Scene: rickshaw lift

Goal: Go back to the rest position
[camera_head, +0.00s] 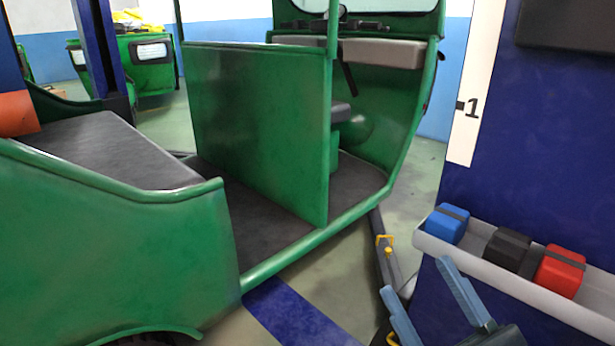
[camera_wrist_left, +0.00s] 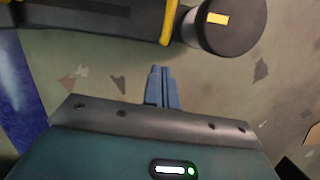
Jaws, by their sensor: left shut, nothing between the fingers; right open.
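My right gripper (camera_head: 413,276) is at the lower right of the head view. Its two blue fingers are spread apart, with nothing between them. It is in front of the blue lift column (camera_head: 540,120) and beside a grey tray. My left gripper (camera_wrist_left: 161,72) shows only in the left wrist view. Its blue fingers are together and empty, above the floor. The green rickshaw (camera_head: 255,130) fills the left and middle of the head view.
A grey tray (camera_head: 470,262) on the column holds a blue block (camera_head: 447,223), a black block (camera_head: 506,250) and a red block (camera_head: 559,271). A lift arm (camera_head: 385,262) with yellow parts lies low beside the rickshaw. A dark round pad (camera_wrist_left: 232,25) is ahead of my left gripper.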

